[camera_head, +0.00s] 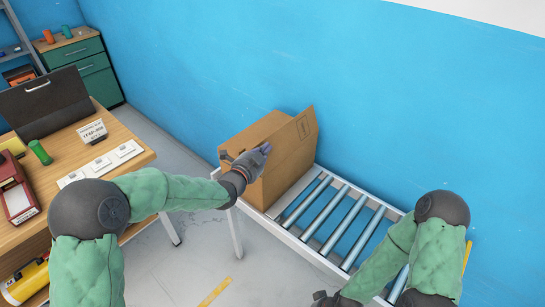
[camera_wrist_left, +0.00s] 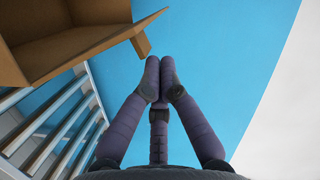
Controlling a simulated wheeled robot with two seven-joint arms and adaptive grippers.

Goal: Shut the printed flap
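A brown cardboard box (camera_head: 252,139) stands at the left end of a roller conveyor. Its printed flap (camera_head: 304,126), marked with a small dark print, stands up at the box's right side. My left gripper (camera_head: 265,149) is in front of the box, near its upper edge; contact is unclear. In the left wrist view the purple fingers (camera_wrist_left: 159,76) have their tips together with nothing between them. The box (camera_wrist_left: 60,35) shows there at upper left, apart from the fingertips in the picture. My right gripper (camera_head: 325,298) shows only partly at the bottom edge; its fingers are unclear.
The roller conveyor (camera_head: 333,215) is bare right of the box, with a blue wall (camera_head: 400,90) behind it. Grey floor lies between.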

